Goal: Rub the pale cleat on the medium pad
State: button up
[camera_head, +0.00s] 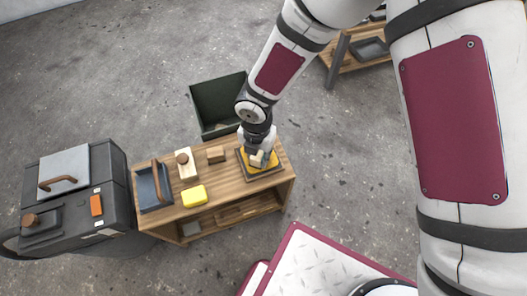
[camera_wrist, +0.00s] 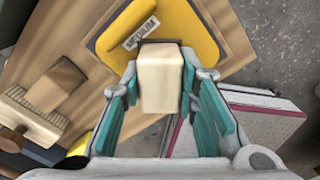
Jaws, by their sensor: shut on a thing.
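My gripper (camera_wrist: 163,100) is shut on the pale cleat (camera_wrist: 161,78), a cream wooden block between its teal-lined fingers. The medium pad (camera_wrist: 187,27) is yellow with a white label reading MEDIUM, and it lies on the bench just beyond the cleat in the wrist view. The cleat's far end overlaps the pad's near edge there; I cannot tell if they touch. In the head view my gripper (camera_head: 262,155) is over the yellow pad (camera_head: 268,168) in its dark-edged tray at the bench's right end, and the pale cleat (camera_head: 257,159) shows there small.
The wooden bench (camera_head: 225,187) also holds a brown block (camera_head: 215,154), a brush-like tool (camera_head: 186,165), a yellow block (camera_head: 194,196) and a blue tray (camera_head: 149,188). A dark green bin (camera_head: 214,100) stands behind. A black grill-like unit (camera_head: 112,172) is at left.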

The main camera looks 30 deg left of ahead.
jog(key=shift+s+a, duration=0.3)
jog(key=shift+s, duration=0.05)
jog(key=shift+w+d+p, duration=0.4)
jog(key=shift+w+d, duration=0.75)
jog(key=shift+w, duration=0.2)
jog(key=shift+r, duration=0.15)
notch_tip(320, 180, up, 7)
jog(key=p, duration=0.6)
